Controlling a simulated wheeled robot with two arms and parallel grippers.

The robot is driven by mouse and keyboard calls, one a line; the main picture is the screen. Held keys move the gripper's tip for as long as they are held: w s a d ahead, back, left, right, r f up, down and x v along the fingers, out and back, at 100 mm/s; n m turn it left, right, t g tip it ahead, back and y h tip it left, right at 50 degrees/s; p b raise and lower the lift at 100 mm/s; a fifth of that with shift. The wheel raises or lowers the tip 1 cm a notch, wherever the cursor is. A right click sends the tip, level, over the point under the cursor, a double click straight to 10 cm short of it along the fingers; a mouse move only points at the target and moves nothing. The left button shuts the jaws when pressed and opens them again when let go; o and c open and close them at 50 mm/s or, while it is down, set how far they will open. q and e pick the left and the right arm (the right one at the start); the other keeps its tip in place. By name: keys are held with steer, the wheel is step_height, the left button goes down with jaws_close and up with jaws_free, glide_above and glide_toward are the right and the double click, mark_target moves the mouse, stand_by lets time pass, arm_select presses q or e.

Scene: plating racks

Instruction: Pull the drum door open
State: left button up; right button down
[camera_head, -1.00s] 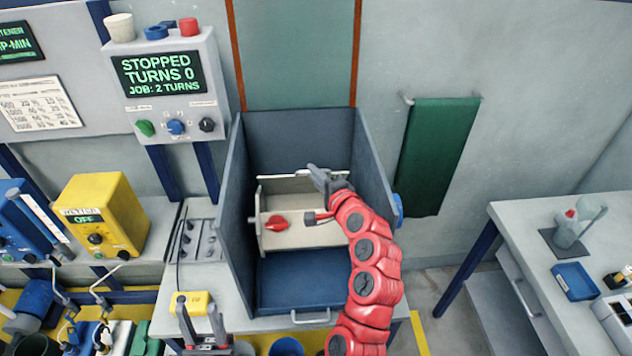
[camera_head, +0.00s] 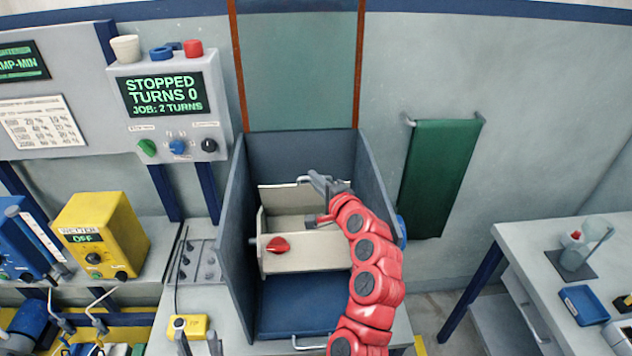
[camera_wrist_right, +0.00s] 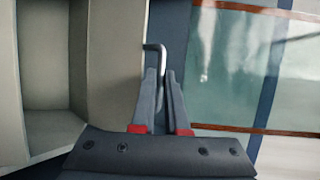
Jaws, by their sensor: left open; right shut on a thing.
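The cream drum (camera_head: 312,262) sits inside the blue open-front housing (camera_head: 235,260), with a red knob (camera_head: 278,245) on its front. Its door (camera_head: 283,199) stands raised at the back of the drum's top, and the cavity in front of it is partly visible. The wrist view shows the open cavity (camera_wrist_right: 45,60) beside the door panel (camera_wrist_right: 113,60). My right gripper (camera_head: 320,183) is shut on the door's thin metal handle (camera_wrist_right: 157,47); its fingers hide part of the handle. My left gripper (camera_head: 199,347) is open and empty at the bottom edge, away from the drum.
A control box (camera_head: 168,100) reads STOPPED, TURNS 0. A yellow unit (camera_head: 105,235) and small yellow box (camera_head: 187,327) are at left.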

steer(key=c, duration=1.2)
jaws_free()
steer(key=shift+r, duration=0.3)
steer(key=shift+c, duration=0.2)
steer(key=o, duration=0.3)
steer(key=shift+s, duration=0.2)
steer(key=shift+f, duration=0.1)
steer(key=p+v, duration=0.8)
steer(key=v, duration=0.9)
steer(key=shift+s, duration=0.15)
